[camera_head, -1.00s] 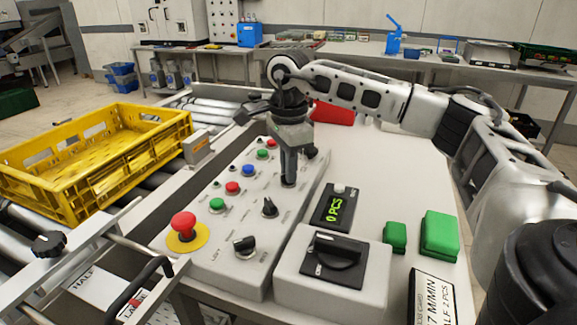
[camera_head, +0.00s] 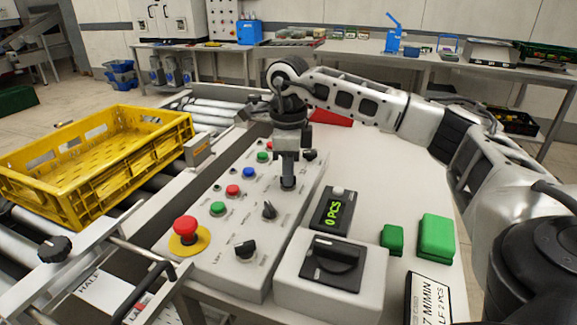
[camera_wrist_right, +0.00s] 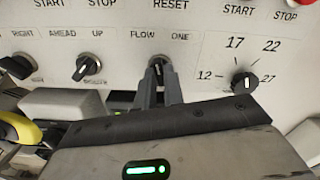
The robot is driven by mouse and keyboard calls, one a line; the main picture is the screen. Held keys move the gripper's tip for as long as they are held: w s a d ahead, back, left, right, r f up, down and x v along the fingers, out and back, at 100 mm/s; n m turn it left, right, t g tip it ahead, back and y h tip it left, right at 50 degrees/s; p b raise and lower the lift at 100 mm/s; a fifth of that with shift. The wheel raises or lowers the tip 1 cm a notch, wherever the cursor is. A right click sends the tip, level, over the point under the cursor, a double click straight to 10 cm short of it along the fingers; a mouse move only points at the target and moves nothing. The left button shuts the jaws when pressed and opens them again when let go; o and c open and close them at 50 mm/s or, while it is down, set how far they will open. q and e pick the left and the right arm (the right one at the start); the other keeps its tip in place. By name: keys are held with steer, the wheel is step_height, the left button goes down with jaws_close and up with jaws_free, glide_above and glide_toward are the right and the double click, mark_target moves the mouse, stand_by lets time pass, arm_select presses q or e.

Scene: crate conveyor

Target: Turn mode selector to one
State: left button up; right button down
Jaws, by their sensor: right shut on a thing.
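The mode selector (camera_wrist_right: 158,65) is a dark knob between the labels FLOW and ONE in the right wrist view. My right gripper (camera_wrist_right: 160,78) is shut on it, one finger on each side. The fingers cover part of the knob, so its exact pointing is hard to tell. In the head view my right gripper (camera_head: 288,180) points straight down at the far part of the sloped grey control panel (camera_head: 235,265), hiding most of the selector. My left gripper is not in view.
Beside the selector are another black knob (camera_wrist_right: 88,68) and a numbered dial (camera_wrist_right: 244,80). A red stop button (camera_head: 186,228) stands at the panel's near left. A yellow crate (camera_head: 68,205) rests on the rollers at left. A grey box with a black rotary switch (camera_head: 333,258) is at right.

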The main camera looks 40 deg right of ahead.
steer(key=m+p, duration=0.1)
steer(key=m, duration=0.3)
steer(key=shift+r+m, duration=0.15)
steer(key=shift+m, duration=0.15)
steer(key=shift+m+p, duration=0.4)
steer(key=shift+m, duration=0.5)
steer(key=m+p, duration=0.1)
steer(key=m, duration=0.3)
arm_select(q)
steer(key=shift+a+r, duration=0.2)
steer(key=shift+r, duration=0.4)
arm_select(e)
steer(key=shift+m, duration=0.7)
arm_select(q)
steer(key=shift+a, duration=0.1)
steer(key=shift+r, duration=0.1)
arm_select(e)
steer(key=c, duration=1.5)
jaws_free()
